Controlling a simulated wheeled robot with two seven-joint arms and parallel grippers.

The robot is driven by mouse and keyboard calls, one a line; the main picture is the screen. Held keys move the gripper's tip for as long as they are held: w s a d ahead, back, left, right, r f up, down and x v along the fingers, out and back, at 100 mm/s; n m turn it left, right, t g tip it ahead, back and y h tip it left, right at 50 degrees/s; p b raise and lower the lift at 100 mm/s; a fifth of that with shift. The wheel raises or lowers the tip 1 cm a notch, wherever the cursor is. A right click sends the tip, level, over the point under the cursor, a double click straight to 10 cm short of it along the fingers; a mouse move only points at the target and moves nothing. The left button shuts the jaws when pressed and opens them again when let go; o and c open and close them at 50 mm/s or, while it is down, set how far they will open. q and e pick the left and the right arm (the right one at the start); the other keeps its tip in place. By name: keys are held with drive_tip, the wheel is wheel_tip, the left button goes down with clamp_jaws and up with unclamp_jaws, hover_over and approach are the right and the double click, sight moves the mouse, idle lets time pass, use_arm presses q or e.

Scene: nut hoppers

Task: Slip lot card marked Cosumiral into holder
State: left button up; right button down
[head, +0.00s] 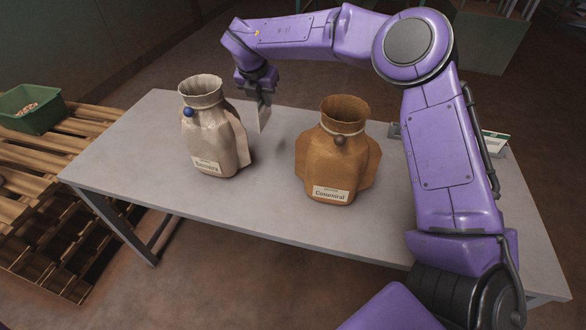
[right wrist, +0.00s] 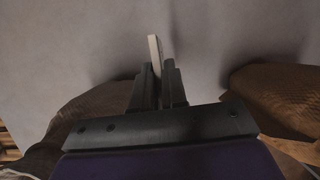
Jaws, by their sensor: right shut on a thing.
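My right gripper (head: 261,88) is shut on a pale lot card (head: 264,116), which hangs edge-down beside the cream sack, near the back of the table. In the right wrist view the fingers (right wrist: 157,82) pinch the card (right wrist: 154,50), seen nearly edge-on; no writing on it can be read. The brown sack (head: 345,155) stands upright and has a label reading Cosumiral (head: 331,194) low on its front. The cream sack (head: 213,135) has a label (head: 207,166) with a different name, too small to read surely. My left gripper is out of view.
The grey table (head: 245,208) has bare room between and in front of the sacks. A green bin (head: 31,110) sits on wooden pallets (head: 75,145) at the left.

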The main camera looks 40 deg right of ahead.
wheel_tip(320, 180, down, 12)
drive_tip(key=shift+s+f, duration=0.15)
drive_tip(key=shift+f, duration=0.05)
drive_tip(key=c, duration=1.2)
unclamp_jaws()
